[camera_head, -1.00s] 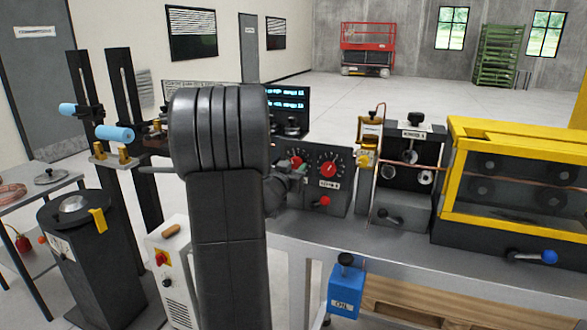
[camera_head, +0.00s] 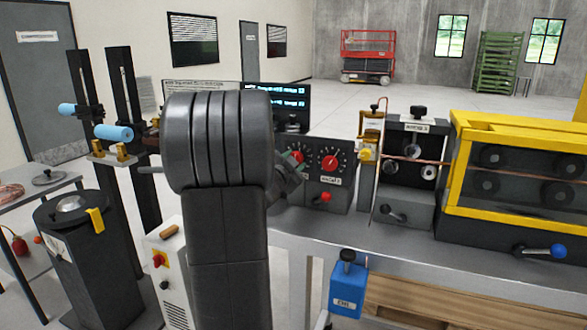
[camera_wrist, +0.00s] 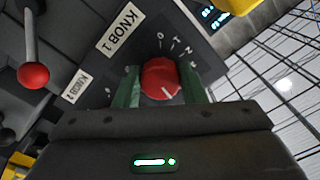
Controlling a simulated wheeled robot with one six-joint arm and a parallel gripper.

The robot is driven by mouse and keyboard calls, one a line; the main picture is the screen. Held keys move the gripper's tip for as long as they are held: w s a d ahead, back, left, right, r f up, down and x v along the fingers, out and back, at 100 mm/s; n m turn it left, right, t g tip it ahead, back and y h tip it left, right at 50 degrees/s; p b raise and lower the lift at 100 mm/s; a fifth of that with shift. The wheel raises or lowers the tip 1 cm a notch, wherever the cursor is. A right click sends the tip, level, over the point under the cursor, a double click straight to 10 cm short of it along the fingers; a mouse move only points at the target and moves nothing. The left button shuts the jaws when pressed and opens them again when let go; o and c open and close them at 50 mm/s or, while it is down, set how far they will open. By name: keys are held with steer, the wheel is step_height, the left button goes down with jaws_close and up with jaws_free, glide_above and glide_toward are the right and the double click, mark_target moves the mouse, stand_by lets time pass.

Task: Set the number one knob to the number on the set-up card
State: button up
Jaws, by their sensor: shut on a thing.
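The number one knob (camera_wrist: 160,78) is red with a pale pointer line, on a dark panel beside a "KNOB 1" label (camera_wrist: 120,35). My gripper (camera_wrist: 163,88) is shut on it, one green finger on each side. The pointer line slants to the lower right in the wrist view. Some dial marks show above and right of it; the fingers hide others. In the head view my arm reaches the left knob (camera_head: 295,156) of the panel, partly covering it. A white sheet with print (camera_head: 200,86) stands behind my arm; its text is too small to read.
A second red knob (camera_head: 330,162) sits right of the held one. A red-tipped lever (camera_wrist: 33,75) stands out from the panel. Black displays (camera_head: 290,97) stand behind. A yellow-framed roller housing (camera_head: 520,170) and blue oil box (camera_head: 347,285) are to the right.

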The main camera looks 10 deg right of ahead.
steer(key=shift+m+b, duration=0.65)
steer(key=shift+m, duration=0.95)
steer(key=o, duration=1)
steer(key=shift+a, duration=0.1)
steer(key=v, duration=1.3)
steer(key=shift+s+a+b, duration=0.2)
steer(key=shift+s+b, duration=0.1)
steer(key=shift+b, duration=0.1)
